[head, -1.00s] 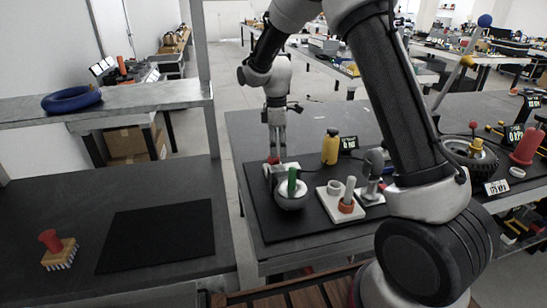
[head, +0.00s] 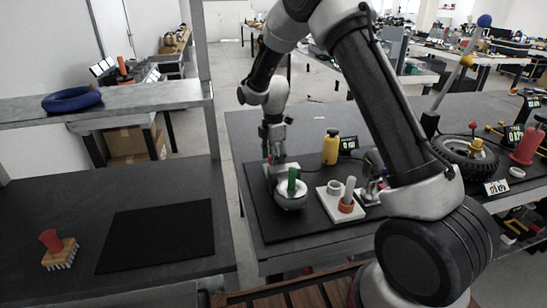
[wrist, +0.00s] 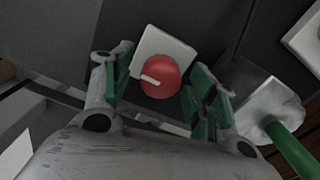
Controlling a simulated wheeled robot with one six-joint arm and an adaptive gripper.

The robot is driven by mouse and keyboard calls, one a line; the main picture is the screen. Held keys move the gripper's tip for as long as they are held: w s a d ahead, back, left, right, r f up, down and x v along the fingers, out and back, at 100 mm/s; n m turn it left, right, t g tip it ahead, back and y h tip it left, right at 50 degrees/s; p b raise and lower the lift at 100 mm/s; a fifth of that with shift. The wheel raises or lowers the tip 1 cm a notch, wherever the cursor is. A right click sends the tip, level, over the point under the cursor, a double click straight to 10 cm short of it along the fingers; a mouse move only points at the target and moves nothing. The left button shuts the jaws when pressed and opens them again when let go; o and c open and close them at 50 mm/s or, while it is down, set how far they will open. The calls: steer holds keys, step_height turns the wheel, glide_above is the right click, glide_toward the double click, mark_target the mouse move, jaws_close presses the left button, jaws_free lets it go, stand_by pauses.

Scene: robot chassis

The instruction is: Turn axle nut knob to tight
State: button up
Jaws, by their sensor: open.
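The axle nut knob (wrist: 160,77) is a round red knob with a white pointer bar, on a square white plate (wrist: 168,48) in the wrist view. The pointer lies slanted across the knob's top. My gripper (wrist: 162,84) is open, with its green-padded fingers apart on the left and right of the knob. I cannot tell whether a pad touches it.
A white round part with an upright green handle (head: 292,184) stands close to the gripper; the handle also shows in the wrist view (wrist: 288,147). A yellow bottle (head: 331,147) and a white block with pegs (head: 333,204) are to the right on the dark mat.

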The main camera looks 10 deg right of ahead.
steer(key=c, duration=1)
steer(key=shift+c, duration=0.2)
